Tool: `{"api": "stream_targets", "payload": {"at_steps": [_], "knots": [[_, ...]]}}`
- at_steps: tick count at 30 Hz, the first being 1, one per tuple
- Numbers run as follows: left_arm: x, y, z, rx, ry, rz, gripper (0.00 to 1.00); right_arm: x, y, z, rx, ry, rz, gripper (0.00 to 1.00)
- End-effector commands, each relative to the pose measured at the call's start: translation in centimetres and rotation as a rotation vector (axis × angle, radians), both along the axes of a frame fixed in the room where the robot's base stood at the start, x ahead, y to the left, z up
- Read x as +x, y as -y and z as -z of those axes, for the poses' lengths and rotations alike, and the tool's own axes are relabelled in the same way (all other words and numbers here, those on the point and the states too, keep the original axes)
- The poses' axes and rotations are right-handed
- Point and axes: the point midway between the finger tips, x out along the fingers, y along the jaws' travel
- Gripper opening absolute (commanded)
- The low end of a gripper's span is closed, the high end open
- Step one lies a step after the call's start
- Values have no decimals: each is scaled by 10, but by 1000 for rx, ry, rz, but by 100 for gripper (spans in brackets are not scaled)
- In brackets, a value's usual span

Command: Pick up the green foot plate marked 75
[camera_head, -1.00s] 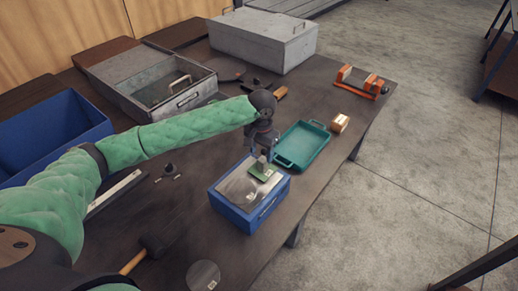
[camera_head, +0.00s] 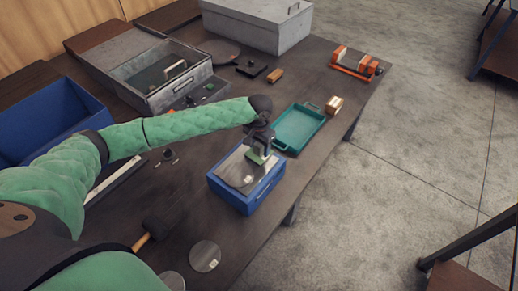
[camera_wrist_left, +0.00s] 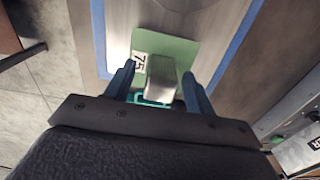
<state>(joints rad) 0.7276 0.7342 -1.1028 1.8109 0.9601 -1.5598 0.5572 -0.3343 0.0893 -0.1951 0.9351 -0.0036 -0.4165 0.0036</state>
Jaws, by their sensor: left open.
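The green foot plate (camera_head: 256,157) marked 75 lies on the metal top of a blue box (camera_head: 232,198). In the left wrist view the plate (camera_wrist_left: 182,50) shows flat, with its white 75 label at its left edge and a grey metal post standing on it. My left gripper (camera_head: 261,148) is right above the plate in the head view. In the left wrist view its open blue fingers (camera_wrist_left: 158,88) stand on either side of the post, with a gap visible on each side. My right gripper is not in view.
A teal tray (camera_head: 280,142) stands just behind the blue box, with a small wooden block (camera_head: 333,105) beyond it. An orange-ended fixture (camera_head: 357,62) is at the table's far right. A grey open case (camera_head: 150,98), a mallet (camera_head: 158,227) and a clear disc (camera_head: 205,256) lie around.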

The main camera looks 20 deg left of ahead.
Motion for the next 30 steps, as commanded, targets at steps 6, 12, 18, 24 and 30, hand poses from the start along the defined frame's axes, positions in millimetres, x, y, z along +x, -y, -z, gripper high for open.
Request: {"api": "stream_targets", "payload": {"at_steps": [6, 12, 18, 24, 30], "knots": [[0, 0, 3, 1, 0, 0, 55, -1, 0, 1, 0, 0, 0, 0], [0, 0, 3, 1, 0, 0, 27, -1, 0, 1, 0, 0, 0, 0], [0, 0, 3, 1, 0, 0, 0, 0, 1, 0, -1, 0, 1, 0], [0, 0, 2, 1, 1, 0, 0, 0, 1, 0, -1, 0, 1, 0], [1, 0, -4, 0, 2, 0, 0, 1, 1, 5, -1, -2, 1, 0]]}}
